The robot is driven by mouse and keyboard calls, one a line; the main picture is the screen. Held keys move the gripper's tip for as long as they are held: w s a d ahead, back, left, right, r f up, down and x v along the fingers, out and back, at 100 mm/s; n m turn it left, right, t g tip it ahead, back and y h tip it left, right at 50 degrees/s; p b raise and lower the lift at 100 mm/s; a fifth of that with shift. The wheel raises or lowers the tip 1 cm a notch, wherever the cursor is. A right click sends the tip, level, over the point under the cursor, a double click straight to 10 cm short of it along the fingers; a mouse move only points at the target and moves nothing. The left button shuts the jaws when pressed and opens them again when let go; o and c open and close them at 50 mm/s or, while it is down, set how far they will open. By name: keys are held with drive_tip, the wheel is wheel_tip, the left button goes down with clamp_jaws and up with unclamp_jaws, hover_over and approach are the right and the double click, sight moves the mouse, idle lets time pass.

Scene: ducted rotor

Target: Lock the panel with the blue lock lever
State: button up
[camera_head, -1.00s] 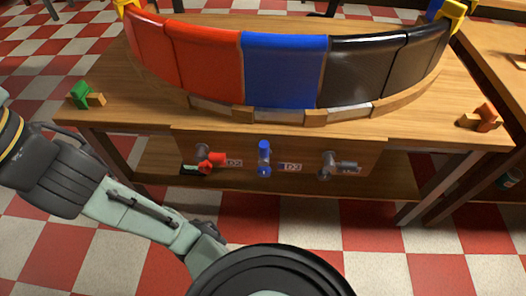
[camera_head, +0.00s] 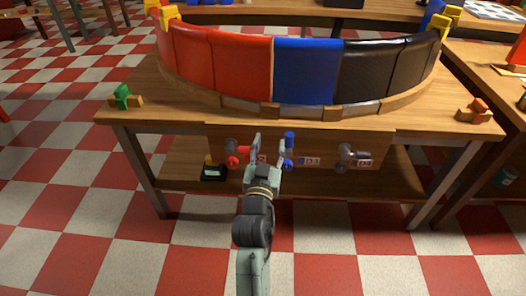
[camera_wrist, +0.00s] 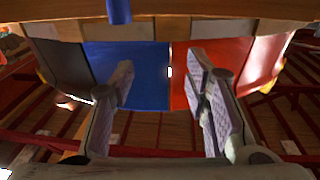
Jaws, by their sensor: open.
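The blue lock lever (camera_head: 289,142) stands upright on the front board of the table, below the blue panel (camera_head: 306,72). In the wrist view, which looks flipped, a blue bar that seems to be the lever (camera_wrist: 119,10) shows at the top edge, and the blue panel (camera_wrist: 140,72) fills the middle. My gripper (camera_head: 269,148) is open in front of the board, its right finger close beside the blue lever in the head view. I cannot tell whether they touch. In the wrist view nothing is between the fingers of my gripper (camera_wrist: 160,85).
A red lever (camera_head: 233,155) is left of my gripper and a dark grey lever (camera_head: 350,154) is to the right. Red panels (camera_head: 205,62) and black panels (camera_head: 385,70) flank the blue one. A low shelf (camera_head: 330,182) runs under the board. Checkered floor in front is open.

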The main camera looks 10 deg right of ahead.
sight(288, 140)
drive_tip(key=s+d+f+g+h, duration=0.1)
drive_tip(key=s+d+f, duration=0.2)
drive_tip(key=f, duration=0.1)
drive_tip(key=shift+m, duration=0.3)
drive_tip(key=p+x, duration=0.2)
drive_tip(key=x, duration=0.9)
drive_tip(key=shift+d, duration=0.1)
drive_tip(key=shift+f, duration=0.1)
drive_tip(key=shift+c, duration=0.3)
clamp_jaws()
